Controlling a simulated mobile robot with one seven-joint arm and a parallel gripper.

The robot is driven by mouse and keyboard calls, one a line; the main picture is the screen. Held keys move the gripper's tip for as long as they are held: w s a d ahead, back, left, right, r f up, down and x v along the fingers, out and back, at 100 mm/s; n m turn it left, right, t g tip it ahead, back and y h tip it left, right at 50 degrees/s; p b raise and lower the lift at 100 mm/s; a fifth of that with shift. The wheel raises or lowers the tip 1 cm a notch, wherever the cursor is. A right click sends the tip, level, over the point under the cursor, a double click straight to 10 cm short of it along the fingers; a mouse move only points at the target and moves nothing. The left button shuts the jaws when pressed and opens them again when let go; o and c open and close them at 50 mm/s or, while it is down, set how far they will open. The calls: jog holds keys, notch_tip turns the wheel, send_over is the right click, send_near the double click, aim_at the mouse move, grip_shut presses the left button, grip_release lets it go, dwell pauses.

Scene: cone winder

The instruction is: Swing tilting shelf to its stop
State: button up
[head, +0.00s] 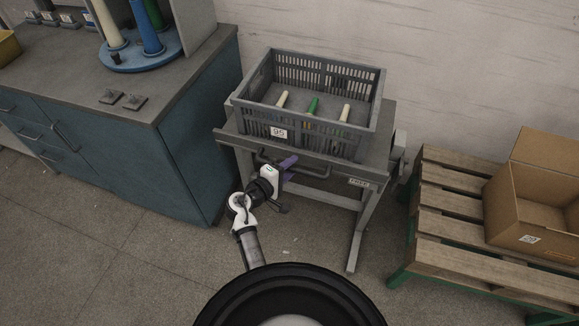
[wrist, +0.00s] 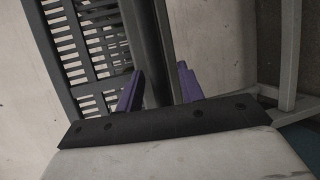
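The tilting shelf (head: 231,137) is a grey tray on a metal stand in the head view. It carries a grey slatted crate (head: 352,151) and looks close to level. A dark bar handle (head: 318,174) hangs below its front edge. My gripper (head: 290,162), with purple fingers, is at the left part of this handle, under the shelf's front edge. In the wrist view my gripper (wrist: 159,88) has its fingers apart. A dark bar (wrist: 151,45) runs between or just beyond them; I cannot tell whether they touch it. The crate's slats (wrist: 95,42) show at left.
A blue cabinet (head: 180,150) stands close on the left. A wooden pallet (head: 440,215) with an open cardboard box (head: 515,220) is on the right. The crate holds a few cones (head: 313,106). Floor in front of the stand is mostly clear.

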grip_shut()
notch_tip(320, 180, down, 11)
jog(key=m+t+h+b, duration=0.1)
jog(key=t+h+b, duration=0.1)
jog(key=b, duration=1.8)
grip_release()
